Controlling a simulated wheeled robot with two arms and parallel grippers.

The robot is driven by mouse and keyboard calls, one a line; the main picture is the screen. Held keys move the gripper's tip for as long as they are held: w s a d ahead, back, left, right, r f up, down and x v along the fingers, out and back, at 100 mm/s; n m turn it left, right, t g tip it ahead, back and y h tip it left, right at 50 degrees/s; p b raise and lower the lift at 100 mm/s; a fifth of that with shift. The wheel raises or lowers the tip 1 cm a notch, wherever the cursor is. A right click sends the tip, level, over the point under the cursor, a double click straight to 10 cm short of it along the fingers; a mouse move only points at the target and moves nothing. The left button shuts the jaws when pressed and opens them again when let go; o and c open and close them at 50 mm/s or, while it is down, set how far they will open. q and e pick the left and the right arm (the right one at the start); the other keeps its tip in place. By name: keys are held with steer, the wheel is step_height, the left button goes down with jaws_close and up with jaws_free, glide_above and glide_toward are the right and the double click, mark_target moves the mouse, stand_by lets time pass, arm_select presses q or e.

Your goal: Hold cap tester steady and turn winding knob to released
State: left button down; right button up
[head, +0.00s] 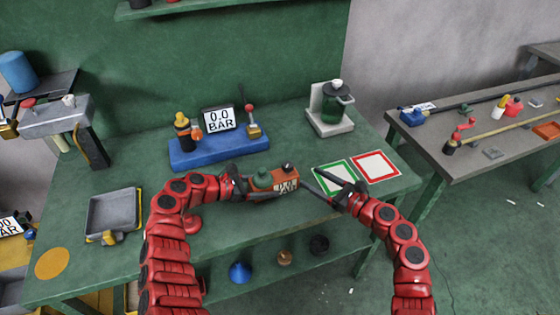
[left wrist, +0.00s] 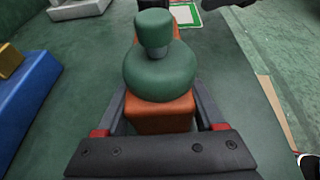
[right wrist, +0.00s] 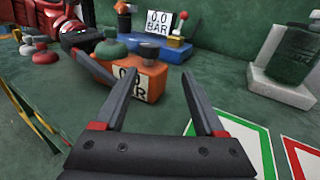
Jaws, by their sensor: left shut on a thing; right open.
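The cap tester is an orange box (head: 272,181) with a "0.0 BAR" label, low over the green bench; it also shows in the right wrist view (right wrist: 150,80). A green domed piece with a smaller green top (left wrist: 155,60) sits at its left end. A dark round knob (right wrist: 147,50) stands on its right end; I cannot read the knob's setting. My left gripper (head: 243,187) is shut on the tester's left end, one finger on each side of the box. My right gripper (head: 311,177) is open and empty, just right of the tester, with its fingertips pointing towards it.
A blue stand (head: 220,150) with a "0.0 BAR" display is behind the tester. A green canister on a pale base (head: 330,122) stands at back right. Green-framed (head: 321,176) and red-framed (head: 375,167) pads lie on the right, a grey tray (head: 113,214) on the left.

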mark_target(284, 163)
steer(key=shift+s+a+r, duration=0.5)
steer(key=shift+s+a, duration=0.1)
steer(key=shift+a, duration=0.1)
steer(key=shift+w+a+r, duration=0.1)
steer(key=shift+w+a, duration=0.05)
steer(key=shift+a, duration=0.1)
steer(key=shift+t, duration=0.3)
steer(key=x, duration=1.1)
steer(key=shift+w+a, duration=0.1)
steer(key=shift+a, duration=0.15)
jaws_close()
